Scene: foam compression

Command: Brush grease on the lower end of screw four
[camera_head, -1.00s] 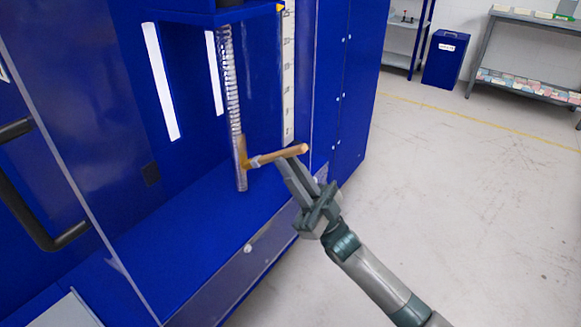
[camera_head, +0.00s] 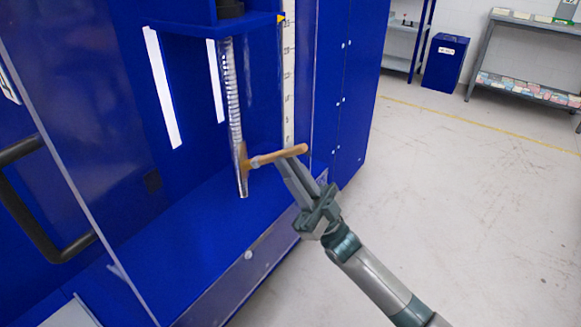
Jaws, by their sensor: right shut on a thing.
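A long vertical metal screw (camera_head: 234,95) stands inside the blue machine, below a blue plate. Its upper part shows thread, and its lower end (camera_head: 243,188) is smoother. A brush with a wooden handle (camera_head: 285,154) lies nearly level, its bristle end (camera_head: 247,163) against the lower part of the screw. A brownish patch shows on the screw there. My right gripper (camera_head: 290,165) is shut on the brush handle, to the right of the screw. The number of this screw cannot be read. My left gripper is not in view.
The blue machine floor (camera_head: 190,245) lies below the screw. A blue plate (camera_head: 215,27) hangs above, with a scale strip (camera_head: 289,85) beside it. A clear door with a black handle (camera_head: 45,245) stands open at left. Free floor (camera_head: 450,200) lies at right.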

